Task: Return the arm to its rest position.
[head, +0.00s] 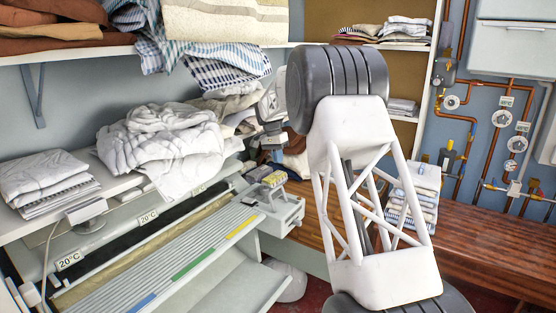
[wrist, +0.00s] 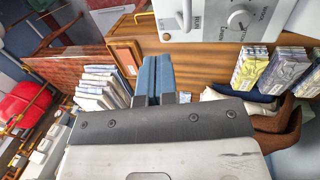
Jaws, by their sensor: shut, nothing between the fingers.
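My gripper (wrist: 153,78) shows in the wrist view with its two blue fingers side by side, shut and empty. In the head view my gripper (head: 276,154) points down above the right end of the rotary ironer (head: 190,262), just behind its control box (head: 286,212). My dark joint and white lattice link stand in front of it and hide part of the wrist. In the wrist view the control box, with a round knob (wrist: 240,19), lies beyond the fingertips and to their right, apart from them.
White crumpled laundry (head: 165,140) and folded cloths (head: 45,180) lie left of my gripper. A loaded shelf (head: 60,52) hangs above. A folded stack (head: 414,192) sits on the wooden bench (head: 480,252) at right. Copper pipes with gauges (head: 502,118) line the right wall.

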